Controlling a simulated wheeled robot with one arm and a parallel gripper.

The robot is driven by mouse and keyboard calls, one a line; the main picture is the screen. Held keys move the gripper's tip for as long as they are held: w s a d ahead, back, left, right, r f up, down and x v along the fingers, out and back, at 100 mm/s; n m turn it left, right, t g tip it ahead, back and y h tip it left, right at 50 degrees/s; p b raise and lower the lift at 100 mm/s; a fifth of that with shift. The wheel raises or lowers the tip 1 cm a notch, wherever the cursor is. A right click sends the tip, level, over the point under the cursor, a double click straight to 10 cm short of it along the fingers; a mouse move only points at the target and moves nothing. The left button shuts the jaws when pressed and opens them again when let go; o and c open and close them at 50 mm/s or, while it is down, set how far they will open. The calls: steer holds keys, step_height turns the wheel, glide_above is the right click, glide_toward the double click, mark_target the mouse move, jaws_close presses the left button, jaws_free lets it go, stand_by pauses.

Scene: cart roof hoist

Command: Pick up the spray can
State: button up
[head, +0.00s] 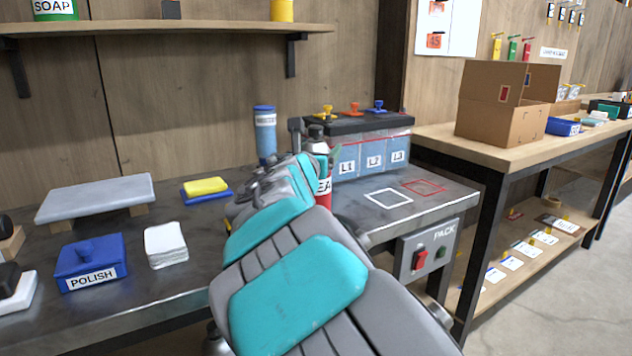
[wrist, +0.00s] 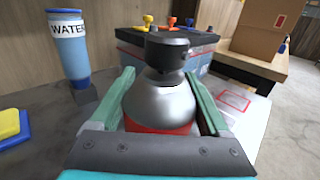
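The spray can (wrist: 160,104) has a silver shoulder, a black cap and a red body. It stands upright between my gripper's two green fingers (wrist: 160,74) in the wrist view. The fingers lie close along both its sides. I cannot tell whether they press on it or leave a small gap. In the head view the red can (head: 323,190) shows just right of my gripper (head: 318,165), with part of a white label visible. My arm hides its left side, and its base is hard to make out.
A blue WATER bottle (wrist: 71,55) stands left of the can. A lidded bin unit (head: 372,158) with colored knobs stands behind it. White (head: 388,198) and red (head: 424,187) outlines mark clear bench to the right. A POLISH box (head: 92,262) sits left.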

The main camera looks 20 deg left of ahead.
jaws_close()
stand_by(0.4)
steer(key=shift+r, duration=0.1)
